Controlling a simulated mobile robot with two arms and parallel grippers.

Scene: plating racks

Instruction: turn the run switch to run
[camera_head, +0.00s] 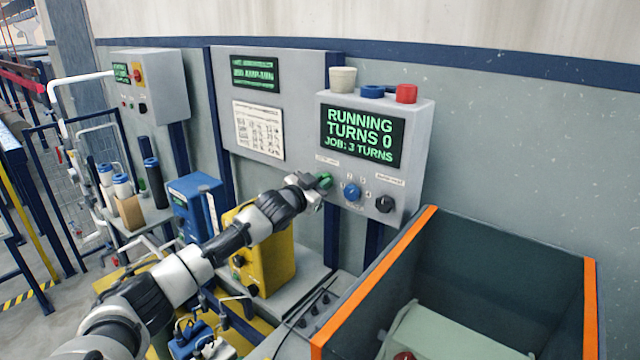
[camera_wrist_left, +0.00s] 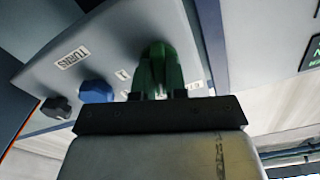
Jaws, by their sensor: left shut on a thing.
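The grey control box (camera_head: 415,140) is on the wall panel. Its screen (camera_head: 361,136) reads "RUNNING, TURNS 0, JOB: 3 TURNS" in green. A green switch knob (camera_head: 326,180) is at the left of the box's lower face. My left gripper (camera_head: 316,186) is at this knob and shut on it. In the left wrist view the green knob (camera_wrist_left: 158,66) stands between the fingers (camera_wrist_left: 162,93), which partly hide it. A blue knob (camera_head: 351,191) and a black knob (camera_head: 385,204) are to its right. My right gripper is not in view.
A cup (camera_head: 342,79), a blue cap (camera_head: 372,91) and a red cap (camera_head: 406,93) are on top of the box. An open bin with orange edges (camera_head: 590,300) stands at the lower right. A yellow unit (camera_head: 281,262) stands behind my left forearm.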

